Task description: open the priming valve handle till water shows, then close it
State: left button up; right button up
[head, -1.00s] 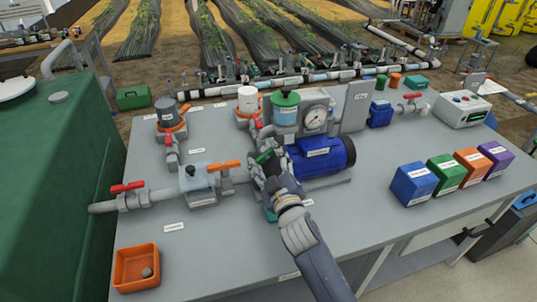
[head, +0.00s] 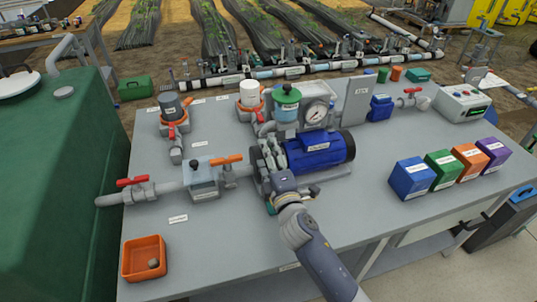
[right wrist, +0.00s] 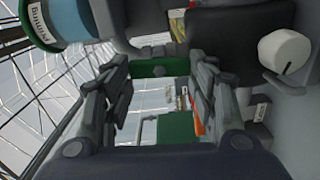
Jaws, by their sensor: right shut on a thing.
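My right gripper (head: 268,158) reaches over the pump from the front of the bench. In the right wrist view a green bar, which looks like the priming valve handle (right wrist: 152,68), lies between the fingers of the gripper (right wrist: 160,82), and they are shut on it. In the head view the gripper hides this handle. The priming pot (head: 286,113), bluish with a green lid, stands just behind the gripper; part of it with its label shows in the right wrist view (right wrist: 70,20). I cannot make out running water. My left gripper is not in view.
The blue pump motor (head: 320,152) is close right of the gripper. An orange-handled valve (head: 228,160) and a red-handled valve (head: 132,183) sit on the pipe to the left. An orange tray (head: 133,276) is at front left. Coloured boxes (head: 413,178) stand right; the front middle is clear.

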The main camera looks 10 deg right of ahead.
jog(key=shift+f+n, duration=0.1)
jog(key=shift+n, duration=0.6)
jog(key=o, duration=1.1)
jog(key=shift+c, duration=0.2)
jog(key=s, duration=1.2)
jog(key=shift+d, duration=0.2)
